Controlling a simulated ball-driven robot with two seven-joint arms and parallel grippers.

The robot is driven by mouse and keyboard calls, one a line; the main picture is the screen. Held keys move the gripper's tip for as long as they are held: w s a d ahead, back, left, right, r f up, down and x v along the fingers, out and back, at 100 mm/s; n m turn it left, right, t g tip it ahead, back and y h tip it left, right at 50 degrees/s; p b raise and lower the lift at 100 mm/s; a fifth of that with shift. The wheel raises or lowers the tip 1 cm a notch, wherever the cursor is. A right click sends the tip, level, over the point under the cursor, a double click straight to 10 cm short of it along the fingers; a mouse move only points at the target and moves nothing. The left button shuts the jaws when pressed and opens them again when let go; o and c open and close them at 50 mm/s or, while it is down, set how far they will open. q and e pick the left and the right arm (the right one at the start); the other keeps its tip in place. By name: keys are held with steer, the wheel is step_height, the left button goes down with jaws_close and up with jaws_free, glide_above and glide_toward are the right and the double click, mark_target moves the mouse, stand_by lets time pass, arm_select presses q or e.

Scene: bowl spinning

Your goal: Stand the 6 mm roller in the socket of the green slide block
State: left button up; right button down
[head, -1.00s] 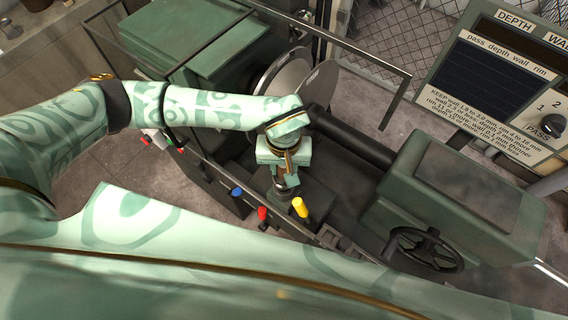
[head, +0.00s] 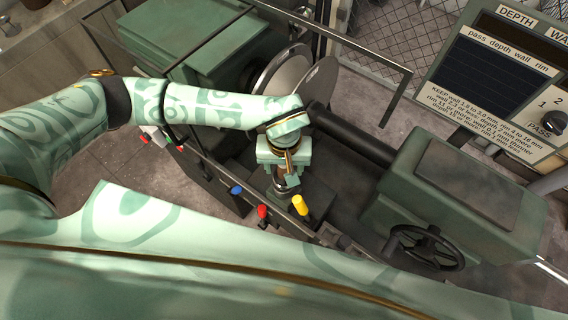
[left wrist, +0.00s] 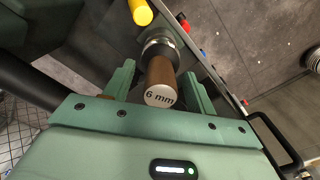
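The 6 mm roller shows in the left wrist view as a brown handle (left wrist: 162,75) with a pale end marked "6 mm". A silver metal part (left wrist: 158,45) is at its far end; I cannot tell whether this sits in a socket. My left gripper (left wrist: 160,85) has a finger on each side of the handle, with gaps visible, so it is open around it. In the head view the left gripper (head: 285,178) points down over the dark green slide block (head: 318,197), and mostly hides the roller. My right gripper is not in view.
Yellow (head: 299,204), red (head: 262,211) and blue (head: 236,190) handles stand along the front rail. A round metal disc (head: 283,82) is behind my arm. A green housing with a handwheel (head: 425,245) stands at right, below a gauge panel (head: 500,85).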

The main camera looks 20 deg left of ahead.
arm_select(q)
step_height(320, 180, up, 16)
steer(key=shift+r+b, duration=0.2)
steer(key=shift+b, duration=0.25)
stand_by(0.5)
